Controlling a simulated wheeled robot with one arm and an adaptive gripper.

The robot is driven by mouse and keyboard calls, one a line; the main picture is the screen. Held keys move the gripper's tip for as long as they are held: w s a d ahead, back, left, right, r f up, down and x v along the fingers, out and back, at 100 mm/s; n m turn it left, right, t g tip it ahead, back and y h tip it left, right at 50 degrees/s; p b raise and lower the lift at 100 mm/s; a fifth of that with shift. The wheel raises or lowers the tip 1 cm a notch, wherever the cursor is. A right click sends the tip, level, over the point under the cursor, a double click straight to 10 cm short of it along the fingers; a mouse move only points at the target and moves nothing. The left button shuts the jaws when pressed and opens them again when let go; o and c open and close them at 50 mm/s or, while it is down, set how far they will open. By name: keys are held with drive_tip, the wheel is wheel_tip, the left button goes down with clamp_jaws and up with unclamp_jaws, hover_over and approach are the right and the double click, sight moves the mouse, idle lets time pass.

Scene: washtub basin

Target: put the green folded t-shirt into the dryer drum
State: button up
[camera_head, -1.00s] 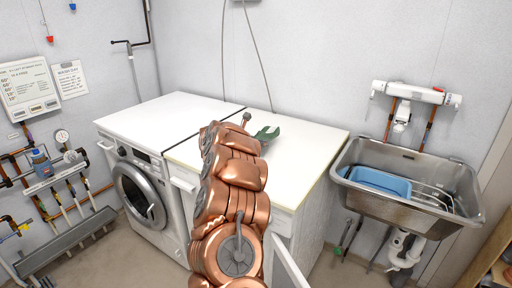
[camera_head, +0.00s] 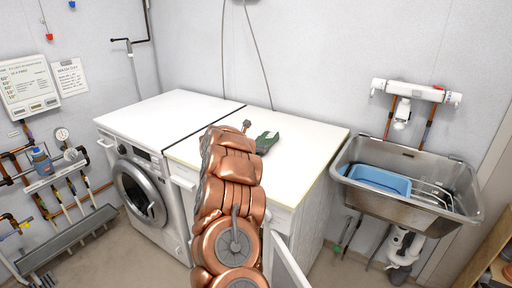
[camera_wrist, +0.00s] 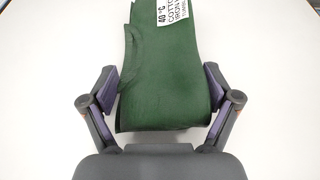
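The green folded t-shirt (camera_head: 266,143) lies on the white top of the right machine (camera_head: 300,155), with my arm partly in front of it. In the wrist view the t-shirt (camera_wrist: 165,75) lies flat, with a white care label at its far end. My gripper (camera_wrist: 161,88) is open over it, one finger at each side. The left finger is slightly off the cloth; the right finger overlaps or borders its edge. Contact cannot be told. A white panel, seemingly an open door (camera_head: 289,265), stands low in front of the right machine. My arm hides that machine's front and any drum opening.
A left machine (camera_head: 165,115) with a round glass door (camera_head: 138,193), seemingly closed, stands beside it. A steel sink (camera_head: 410,205) with a blue basin (camera_head: 380,181) is at the right. Pipes and a wall trough (camera_head: 65,245) are at the left. Both machine tops are largely clear.

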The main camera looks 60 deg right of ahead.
drive_tip(key=shift+o, duration=0.8)
drive_tip(key=shift+a+r, duration=0.1)
drive_tip(key=shift+r, duration=0.1)
drive_tip(key=shift+b+v, duration=1.15)
drive_tip(key=shift+v, duration=4.75)
